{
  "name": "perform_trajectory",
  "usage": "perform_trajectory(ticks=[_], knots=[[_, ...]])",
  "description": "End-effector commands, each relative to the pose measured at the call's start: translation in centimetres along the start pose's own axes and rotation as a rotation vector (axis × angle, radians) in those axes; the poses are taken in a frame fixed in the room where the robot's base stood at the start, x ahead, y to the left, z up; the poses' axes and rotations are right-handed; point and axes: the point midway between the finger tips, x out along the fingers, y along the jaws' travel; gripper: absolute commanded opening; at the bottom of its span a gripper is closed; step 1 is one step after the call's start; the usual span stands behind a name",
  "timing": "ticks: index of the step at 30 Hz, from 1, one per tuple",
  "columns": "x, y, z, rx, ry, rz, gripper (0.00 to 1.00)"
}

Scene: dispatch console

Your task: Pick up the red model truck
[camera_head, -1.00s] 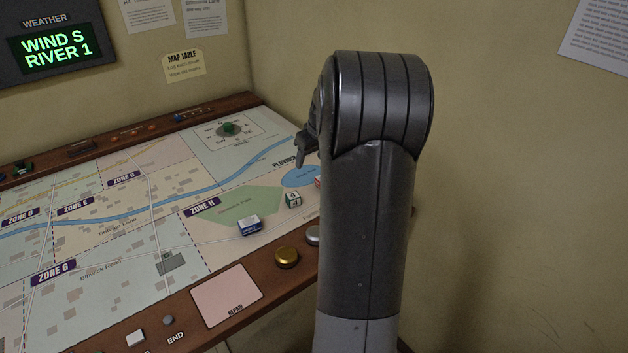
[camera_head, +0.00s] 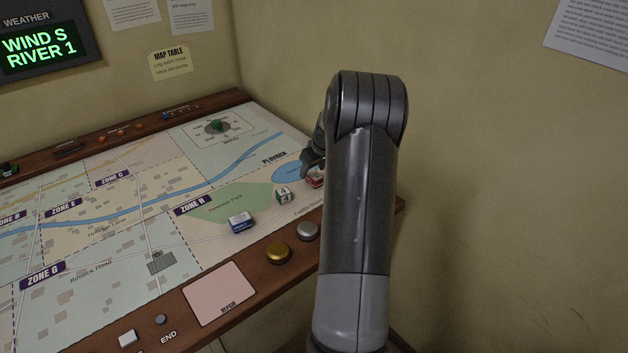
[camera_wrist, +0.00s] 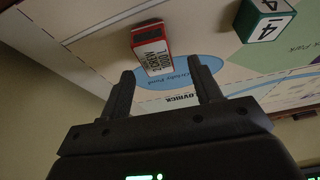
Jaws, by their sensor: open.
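The red model truck (camera_wrist: 150,47) lies on the map in the wrist view, a red block with a white label and a dark patch. It is just ahead of the fingertips and roughly between their lines, tilted a little. My gripper (camera_wrist: 162,77) is open and empty, one dark finger on each side. In the head view the red truck (camera_head: 315,181) shows only in part, beside the blue pond and partly hidden by my arm. My gripper (camera_head: 309,170) is close by it there, partly hidden by my forearm.
A green-and-white numbered block (camera_head: 283,195) stands near the truck; it also shows in the wrist view (camera_wrist: 265,22). A blue-and-white model (camera_head: 241,222) sits farther left on the map. Gold (camera_head: 278,254) and silver (camera_head: 308,231) knobs line the front wooden edge. A wall stands behind.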

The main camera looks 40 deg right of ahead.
Motion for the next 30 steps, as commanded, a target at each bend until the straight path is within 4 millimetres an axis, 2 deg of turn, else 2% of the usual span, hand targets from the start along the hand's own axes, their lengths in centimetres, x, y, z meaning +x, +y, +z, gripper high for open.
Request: perform_trajectory(ticks=[3,6,13,30], knots=[[2.0,0.1,0.0,0.000,-0.003,-0.003,0.58],[3.2,0.1,-0.1,-0.001,-0.001,-0.001,0.58],[3.4,0.1,-0.1,-0.001,0.000,0.000,0.58],[3.4,0.2,-0.1,0.000,0.000,0.000,0.12]])
